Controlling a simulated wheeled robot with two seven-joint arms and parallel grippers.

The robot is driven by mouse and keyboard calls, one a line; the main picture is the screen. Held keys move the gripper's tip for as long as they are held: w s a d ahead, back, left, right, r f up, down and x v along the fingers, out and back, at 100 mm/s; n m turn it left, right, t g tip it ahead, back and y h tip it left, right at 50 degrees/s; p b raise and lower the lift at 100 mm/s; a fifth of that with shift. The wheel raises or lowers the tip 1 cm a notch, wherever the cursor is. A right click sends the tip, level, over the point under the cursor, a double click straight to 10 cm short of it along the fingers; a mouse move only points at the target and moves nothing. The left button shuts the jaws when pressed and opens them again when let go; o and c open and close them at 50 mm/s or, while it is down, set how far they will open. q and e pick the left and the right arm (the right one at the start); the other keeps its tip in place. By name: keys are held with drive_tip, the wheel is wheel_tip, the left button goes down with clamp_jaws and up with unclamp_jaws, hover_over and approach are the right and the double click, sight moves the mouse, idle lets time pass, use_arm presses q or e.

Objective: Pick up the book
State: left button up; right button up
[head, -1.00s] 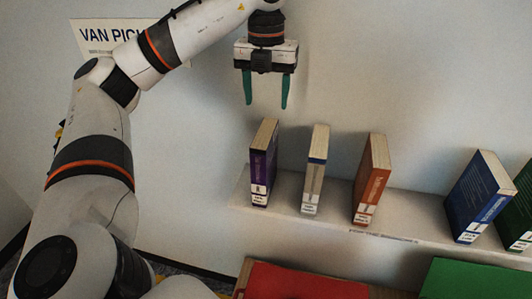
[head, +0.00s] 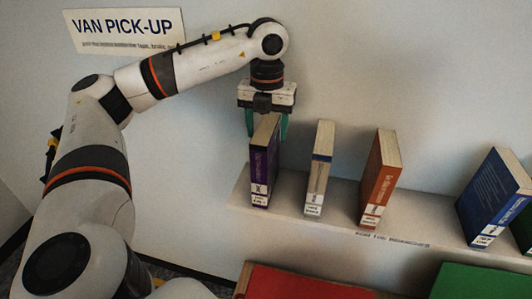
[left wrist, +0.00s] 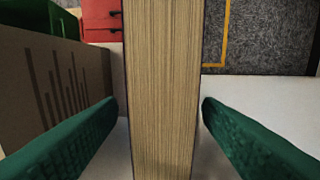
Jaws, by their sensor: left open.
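A purple book (head: 264,163) stands upright at the left end of the white shelf (head: 332,217), with a white label low on its spine. My left gripper (head: 267,124) is over the top of this book, one green finger on each side of it. In the left wrist view the book's page block (left wrist: 163,90) runs down the middle between the open green fingers (left wrist: 160,112). A gap shows on each side, so the fingers do not touch it there. My right gripper is not in view.
A cream book (head: 319,168), an orange book (head: 380,180) and a blue book (head: 495,198) stand to the right on the shelf, with a green book (head: 523,225) beyond. A red bin (head: 300,283) and a green bin (head: 478,282) are below. A VAN PICK-UP sign (head: 125,29) hangs on the wall.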

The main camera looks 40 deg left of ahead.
use_arm(q)
drive_tip(key=shift+s+a+f+p, duration=0.1)
drive_tip(key=shift+f+p, duration=0.55)
drive_tip(key=shift+f, duration=1.5)
drive_tip(key=shift+r, duration=0.1)
clamp_jaws()
